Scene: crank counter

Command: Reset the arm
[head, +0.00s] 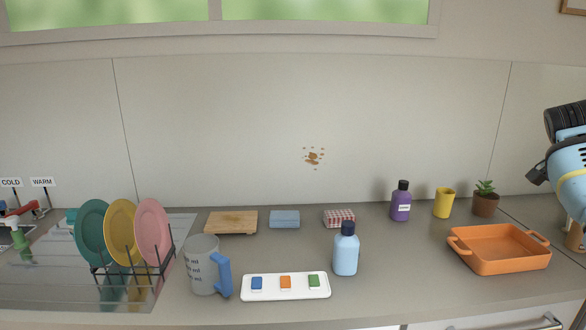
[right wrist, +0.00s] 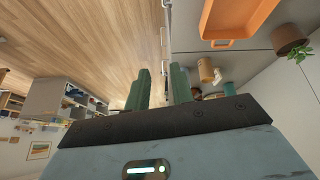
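My right arm (head: 568,165) is raised at the right edge of the head view, above the right end of the counter. Its gripper cannot be made out clearly there. In the right wrist view my right gripper (right wrist: 160,82) shows two green fingers with a gap between them and nothing held. It is in the air, with wooden floor and the counter side beyond it. My left arm and left gripper are not in the head view.
The counter holds an orange tray (head: 499,266), purple bottle (head: 400,205), yellow cup (head: 444,203), potted plant (head: 486,202), blue bottle (head: 346,253), grey mug (head: 203,267), white button panel (head: 286,295) and plate rack (head: 125,274). A brown stain (head: 314,157) marks the wall.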

